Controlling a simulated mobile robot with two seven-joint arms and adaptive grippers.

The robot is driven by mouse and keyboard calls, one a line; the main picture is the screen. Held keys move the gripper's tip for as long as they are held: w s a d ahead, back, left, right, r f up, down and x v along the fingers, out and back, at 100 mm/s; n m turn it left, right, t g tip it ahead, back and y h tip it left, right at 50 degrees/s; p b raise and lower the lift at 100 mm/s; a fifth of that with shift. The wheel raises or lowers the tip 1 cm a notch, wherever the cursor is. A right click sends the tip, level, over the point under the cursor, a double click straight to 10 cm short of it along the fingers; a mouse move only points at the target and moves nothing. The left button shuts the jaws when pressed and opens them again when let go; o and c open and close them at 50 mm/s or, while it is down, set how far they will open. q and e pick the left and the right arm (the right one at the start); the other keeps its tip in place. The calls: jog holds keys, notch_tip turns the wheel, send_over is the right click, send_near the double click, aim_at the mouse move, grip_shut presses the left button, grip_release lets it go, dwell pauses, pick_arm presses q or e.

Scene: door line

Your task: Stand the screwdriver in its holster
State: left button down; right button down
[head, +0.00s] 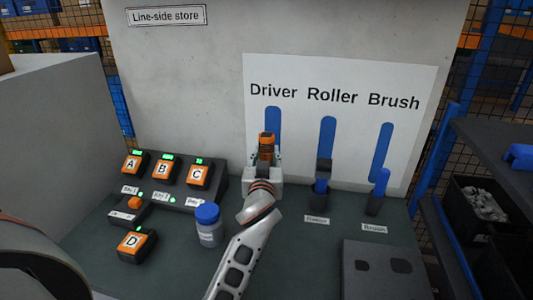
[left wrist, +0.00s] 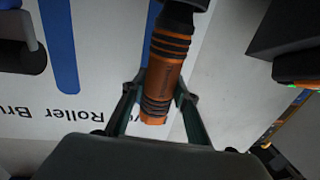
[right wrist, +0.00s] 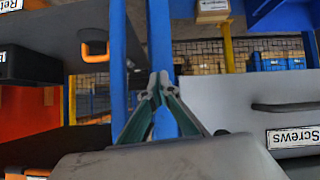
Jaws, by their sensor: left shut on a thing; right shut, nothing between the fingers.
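My left gripper (head: 263,172) is shut on the orange and black handle of the screwdriver (head: 266,146), which stands roughly upright in front of the "Driver" label on the back board. The left wrist view shows the ribbed handle (left wrist: 165,70) between the fingers of my left gripper (left wrist: 157,100). The screwdriver's shaft is hidden. The driver holster does not show; the left gripper and arm cover the spot below its blue outline (head: 273,117). My right gripper (right wrist: 158,85) is shut and empty in the right wrist view, away from the bench.
A roller (head: 323,168) and a blue brush (head: 382,182) stand in holders right of my left gripper. Left are a charger with orange blocks (head: 167,171), block D (head: 134,243) and a blue-lidded jar (head: 208,222). A grey plate (head: 385,275) lies front right, near shelving with bins (head: 483,210).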

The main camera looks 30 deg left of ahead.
aim_at(267, 135)
pick_arm(q)
jog(key=shift+f+b, duration=0.55)
jog(key=shift+f, duration=0.15)
jog(key=shift+f+b, duration=0.3)
jog(key=shift+f, duration=0.15)
jog(key=c, duration=1.5)
grip_release()
jog(key=shift+f, duration=0.15)
notch_tip(267, 135, up, 10)
jog(key=shift+r, duration=0.15)
